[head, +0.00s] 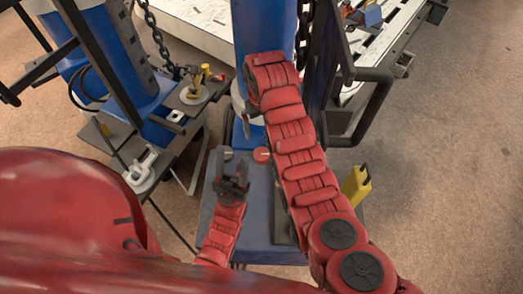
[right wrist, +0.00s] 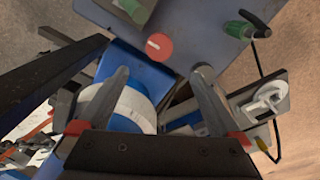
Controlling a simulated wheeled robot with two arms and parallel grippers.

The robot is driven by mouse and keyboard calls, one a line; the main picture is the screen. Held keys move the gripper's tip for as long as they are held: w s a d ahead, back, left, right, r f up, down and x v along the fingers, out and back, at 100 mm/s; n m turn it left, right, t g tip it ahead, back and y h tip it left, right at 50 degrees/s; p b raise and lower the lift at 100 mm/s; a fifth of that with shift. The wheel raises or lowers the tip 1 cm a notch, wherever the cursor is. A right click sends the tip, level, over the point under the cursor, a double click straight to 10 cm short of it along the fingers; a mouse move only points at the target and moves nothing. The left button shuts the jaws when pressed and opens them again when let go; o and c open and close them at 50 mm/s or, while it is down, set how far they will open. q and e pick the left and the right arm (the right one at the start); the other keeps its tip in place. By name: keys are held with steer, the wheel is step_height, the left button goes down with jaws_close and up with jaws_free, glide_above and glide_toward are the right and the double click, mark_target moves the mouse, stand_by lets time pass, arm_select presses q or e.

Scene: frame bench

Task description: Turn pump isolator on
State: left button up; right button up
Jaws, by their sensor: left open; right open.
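A round red knob (head: 262,154) sits on the grey-blue box (head: 206,205) below the blue column in the head view. The right wrist view shows this red knob (right wrist: 159,46) with a short pale mark on its face. I cannot read its setting. My right gripper (right wrist: 160,78) is open and empty; the knob shows beyond its fingertips, apart from them. In the head view the right gripper's fingers are mostly hidden behind my arm. My left gripper (head: 233,178) is open over the box, below and left of the knob. No label is readable.
Green connectors (right wrist: 240,29) are on the box. A blue column (head: 262,28) rises behind it. A bench with clamps (head: 193,94) stands left, with a hanging chain nearby. A dark frame (head: 372,105) and yellow object (head: 356,187) are on the right.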

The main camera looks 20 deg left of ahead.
steer(key=p, duration=0.2)
glide_above(262, 154)
step_height(262, 154, down, 9)
steer(key=shift+r, duration=0.15)
step_height(262, 154, down, 2)
steer(key=shift+a+f+b, duration=0.1)
steer(key=shift+b, duration=0.6)
steer(key=shift+f, duration=0.4)
steer(key=shift+f+b, duration=0.8)
steer(key=shift+f, duration=0.1)
steer(key=shift+w+f+b, duration=0.1)
steer(key=shift+f+b, duration=0.35)
steer(key=shift+f, duration=0.05)
steer(key=c, duration=1.3)
